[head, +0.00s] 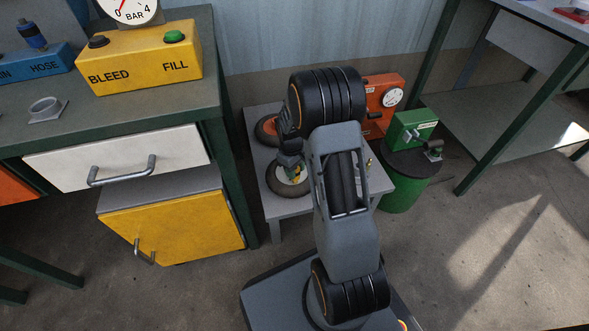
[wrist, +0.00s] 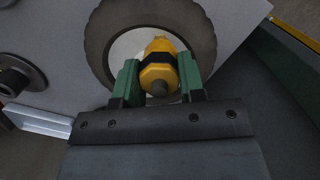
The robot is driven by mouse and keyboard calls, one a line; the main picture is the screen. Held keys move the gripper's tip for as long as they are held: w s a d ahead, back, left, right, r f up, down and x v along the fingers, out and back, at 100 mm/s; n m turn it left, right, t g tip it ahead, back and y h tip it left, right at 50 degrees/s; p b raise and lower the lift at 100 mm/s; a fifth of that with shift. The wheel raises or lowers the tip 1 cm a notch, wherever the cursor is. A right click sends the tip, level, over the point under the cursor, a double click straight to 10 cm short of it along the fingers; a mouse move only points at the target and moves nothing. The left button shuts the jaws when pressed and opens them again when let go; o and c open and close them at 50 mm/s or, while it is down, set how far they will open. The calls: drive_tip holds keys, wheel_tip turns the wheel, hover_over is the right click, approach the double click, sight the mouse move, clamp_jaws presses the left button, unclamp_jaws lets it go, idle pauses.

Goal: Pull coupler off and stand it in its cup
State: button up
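The coupler (wrist: 160,68), yellow with a black band, sits between my gripper's green fingers (wrist: 159,82) in the wrist view. Both fingers appear to touch its sides, so the gripper looks shut on it. The coupler lies over the pale hub of a dark-tyred wheel (wrist: 96,46); its joint with the wheel is hidden. In the head view, my gripper (head: 291,168) is low at the wheel (head: 288,191), with only a bit of yellow showing. A small grey round cup (head: 45,107) on a square base stands on the workbench at left and looks empty.
The wheel lies on a low grey stand (head: 276,210) beside a second wheel with an orange hub (head: 266,129). A yellow drawer (head: 175,228) protrudes below. An orange gauge unit (head: 383,98) and green drum (head: 405,185) stand right.

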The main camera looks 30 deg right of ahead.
drive_tip(key=c, duration=0.6)
drive_tip(key=shift+o, duration=0.2)
drive_tip(key=shift+r, duration=0.2)
drive_tip(key=shift+r+p, duration=2.25)
drive_tip(key=shift+r, duration=0.05)
drive_tip(key=shift+r, duration=0.15)
wheel_tip(320, 180, up, 4)
drive_tip(key=p, duration=0.3)
drive_tip(key=shift+p, duration=0.35)
drive_tip(key=shift+a, duration=0.1)
